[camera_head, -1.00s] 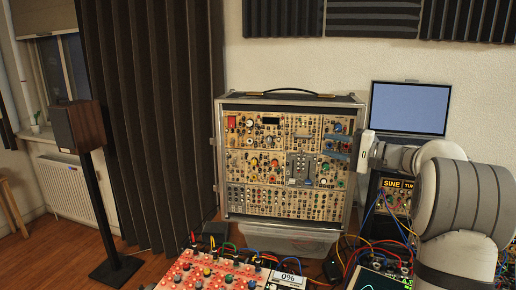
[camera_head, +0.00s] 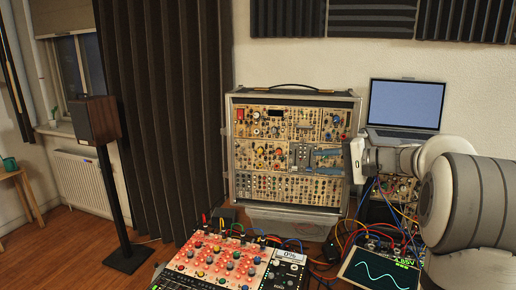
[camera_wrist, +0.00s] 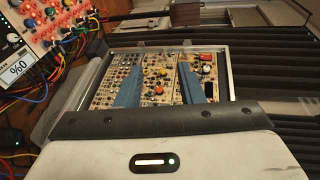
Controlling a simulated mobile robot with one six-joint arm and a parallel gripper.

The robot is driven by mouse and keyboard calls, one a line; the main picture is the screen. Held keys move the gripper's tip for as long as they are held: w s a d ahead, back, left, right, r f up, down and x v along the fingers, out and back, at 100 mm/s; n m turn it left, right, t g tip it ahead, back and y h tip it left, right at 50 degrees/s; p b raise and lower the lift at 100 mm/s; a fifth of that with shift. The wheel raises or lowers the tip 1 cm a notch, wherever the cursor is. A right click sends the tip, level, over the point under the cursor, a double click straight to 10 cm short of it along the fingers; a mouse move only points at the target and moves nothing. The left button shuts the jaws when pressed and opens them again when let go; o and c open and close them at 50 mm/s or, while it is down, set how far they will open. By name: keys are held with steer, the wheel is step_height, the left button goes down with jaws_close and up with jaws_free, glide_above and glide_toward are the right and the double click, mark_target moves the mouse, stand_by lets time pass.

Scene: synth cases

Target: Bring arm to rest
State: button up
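My gripper (camera_head: 322,157) reaches in from the right in the head view, with its two blue fingers in front of the synth case. In the wrist view its blue fingers (camera_wrist: 160,65) stand well apart with nothing held between them. The synth case (camera_head: 240,195) is upright, with a metal frame, cream panels, many knobs and a black top handle. The fingers cover part of its right half. The panels also show between and around the fingers in the wrist view (camera_wrist: 160,73). I cannot tell how far the fingertips are from the panels.
A red panel with knobs (camera_head: 225,262) and a wave screen (camera_head: 378,268) stand in front, with loose cables (camera_head: 345,240) between. A laptop (camera_head: 405,105) is behind my arm. A speaker on a stand (camera_head: 95,120) is at left. The floor (camera_head: 70,250) at left is largely open.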

steer(key=s+a+f+n+g+h, duration=0.1)
steer(key=s+a+f+g+h, duration=0.1)
steer(key=s+f, duration=0.3)
steer(key=s+a+f+n+g+h, duration=0.1)
steer(key=s+a+f+h, duration=0.15)
steer(key=s, duration=0.55)
steer(key=s+a+f+n+g+h, duration=0.1)
steer(key=s+a+f+g+h, duration=0.15)
steer(key=s, duration=0.35)
steer(key=s+d+f+n+h, duration=0.3)
steer(key=s+f+h, duration=0.3)
steer(key=s, duration=0.8)
step_height(320, 180, down, 2)
steer(key=shift+s+d+f, duration=0.1)
steer(key=shift+s+d, duration=0.1)
steer(key=shift+d, duration=0.4)
